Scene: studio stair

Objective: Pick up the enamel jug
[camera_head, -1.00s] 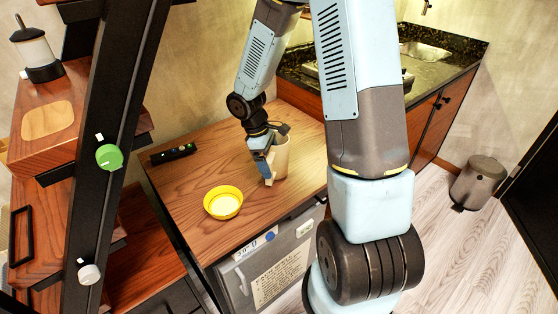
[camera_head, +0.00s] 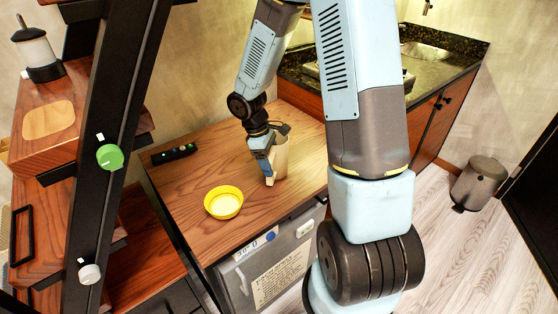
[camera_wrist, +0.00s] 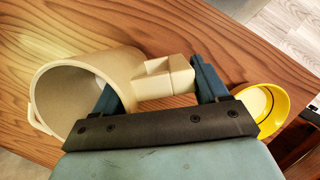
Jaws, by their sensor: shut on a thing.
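The enamel jug (camera_head: 282,158) is cream coloured and stands on the wooden worktop (camera_head: 185,190), seemingly upright. In the wrist view the jug (camera_wrist: 88,62) shows its open mouth to the left and its blocky handle to the right. My gripper (camera_head: 268,172) is at the near left side of the jug. In the wrist view my gripper (camera_wrist: 158,80) has one finger by the jug wall and the other past the handle's outer end, shut on the handle. The far side and base of the jug are partly hidden by my arm and fingers.
A yellow bowl (camera_head: 223,202) stands on the worktop left of the jug. A black device (camera_head: 174,154) lies further back left. A dark sink counter (camera_head: 440,65) is at the back right. A black shelf post (camera_head: 115,130) rises at the left.

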